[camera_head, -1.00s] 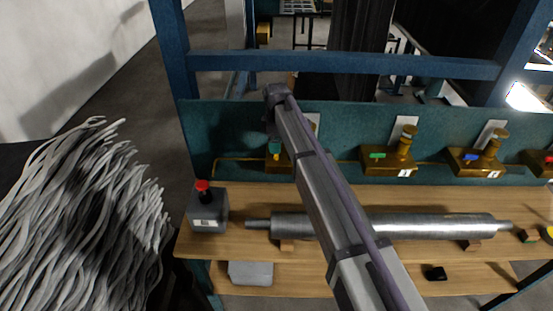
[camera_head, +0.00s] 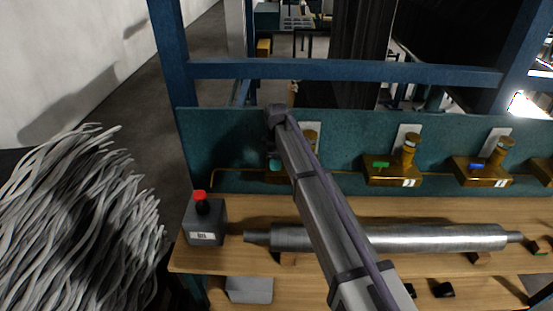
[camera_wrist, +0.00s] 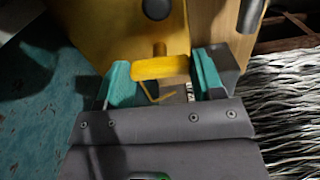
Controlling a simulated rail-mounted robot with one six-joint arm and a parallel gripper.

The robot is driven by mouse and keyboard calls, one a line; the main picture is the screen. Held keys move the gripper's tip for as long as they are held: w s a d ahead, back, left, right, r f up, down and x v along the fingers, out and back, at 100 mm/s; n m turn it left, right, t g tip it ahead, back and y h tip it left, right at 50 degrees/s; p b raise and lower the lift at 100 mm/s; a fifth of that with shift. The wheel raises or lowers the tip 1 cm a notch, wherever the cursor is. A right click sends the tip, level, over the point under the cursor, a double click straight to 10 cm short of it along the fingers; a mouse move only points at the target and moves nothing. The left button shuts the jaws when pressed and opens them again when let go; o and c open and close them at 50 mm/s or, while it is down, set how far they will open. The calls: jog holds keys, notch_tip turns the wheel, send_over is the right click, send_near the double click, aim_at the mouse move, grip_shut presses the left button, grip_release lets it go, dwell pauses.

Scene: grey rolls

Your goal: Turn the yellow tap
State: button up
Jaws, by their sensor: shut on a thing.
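In the wrist view, the yellow tap's handle (camera_wrist: 155,68) is a short yellow bar lying crosswise between the two teal fingers of my gripper (camera_wrist: 163,74). The fingers are shut on it, one at each end. Behind the handle is the brass-yellow body (camera_wrist: 110,25) of the tap. In the head view, my gripper (camera_head: 274,162) is at the leftmost tap on the teal back panel (camera_head: 230,140). My arm hides most of that tap there, and its handle angle cannot be read.
Brass taps with a green handle (camera_head: 380,164) and a blue handle (camera_head: 475,162) stand to the right. A metal roller (camera_head: 430,238) lies on the wooden bench (camera_head: 225,262). A grey box with a red button (camera_head: 200,196) is at left. Grey strands (camera_head: 80,230) hang further left.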

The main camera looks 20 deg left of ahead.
jog(key=shift+m, duration=0.4)
jog(key=m, duration=0.3)
jog(key=shift+m, duration=0.3)
jog(key=m, duration=0.4)
jog(key=shift+m, duration=0.3)
jog(key=m, duration=0.4)
jog(key=shift+m, duration=1.9)
